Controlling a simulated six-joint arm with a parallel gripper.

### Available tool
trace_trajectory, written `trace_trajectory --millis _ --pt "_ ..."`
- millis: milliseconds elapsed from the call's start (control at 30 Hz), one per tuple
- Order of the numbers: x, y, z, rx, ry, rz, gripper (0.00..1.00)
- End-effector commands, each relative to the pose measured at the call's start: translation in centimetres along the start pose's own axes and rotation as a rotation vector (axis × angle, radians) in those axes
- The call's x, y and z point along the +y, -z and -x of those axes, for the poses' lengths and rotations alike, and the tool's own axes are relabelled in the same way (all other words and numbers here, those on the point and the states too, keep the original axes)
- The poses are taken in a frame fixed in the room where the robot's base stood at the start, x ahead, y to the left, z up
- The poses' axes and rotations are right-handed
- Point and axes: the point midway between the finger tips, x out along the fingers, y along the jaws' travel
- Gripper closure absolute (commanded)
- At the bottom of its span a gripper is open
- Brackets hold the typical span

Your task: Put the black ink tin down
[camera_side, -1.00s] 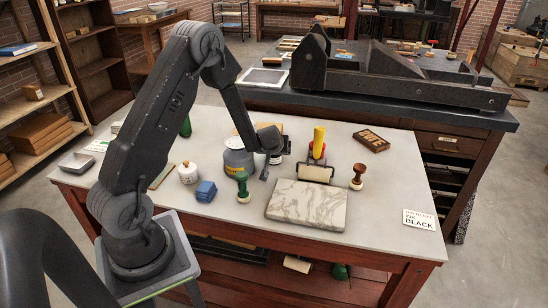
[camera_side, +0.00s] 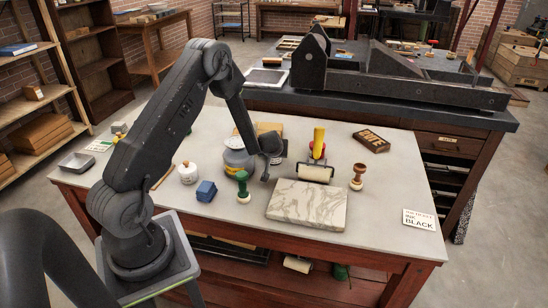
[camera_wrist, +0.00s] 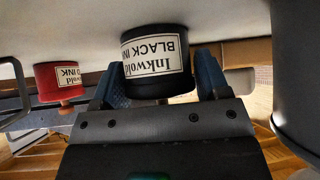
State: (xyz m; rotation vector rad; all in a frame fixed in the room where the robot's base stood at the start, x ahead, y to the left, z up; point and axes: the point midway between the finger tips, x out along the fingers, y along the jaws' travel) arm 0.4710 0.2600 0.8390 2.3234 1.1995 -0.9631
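The black ink tin (camera_wrist: 155,62) shows upside down in the wrist view, with its cream "Inkwold BLACK INK" label. It sits between the two blue fingers of my gripper (camera_wrist: 164,85), which press close on both its sides. In the side view my gripper (camera_side: 268,160) is low over the far middle of the pale table, behind the marble slab (camera_side: 306,204). The tin is mostly hidden there behind my gripper. Whether its base touches the table is unclear. A red ink tin (camera_wrist: 60,80) stands to the left in the wrist view.
A green-handled stamp (camera_side: 242,186) and a blue block (camera_side: 206,191) stand left of the slab.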

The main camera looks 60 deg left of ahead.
Motion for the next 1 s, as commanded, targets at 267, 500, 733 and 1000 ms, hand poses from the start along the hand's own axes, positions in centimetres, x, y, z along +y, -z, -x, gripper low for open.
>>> trace_trajectory --millis 267,500,733,1000 --pt "0.0 0.0 0.0 0.000 0.000 0.000 0.58" --pt "0.0 0.1 0.0 0.002 0.000 0.001 0.79" --pt "0.0 0.6 0.5 0.004 0.000 0.002 0.79" --pt "0.1 4.1 4.0 0.008 -0.002 0.003 0.79"
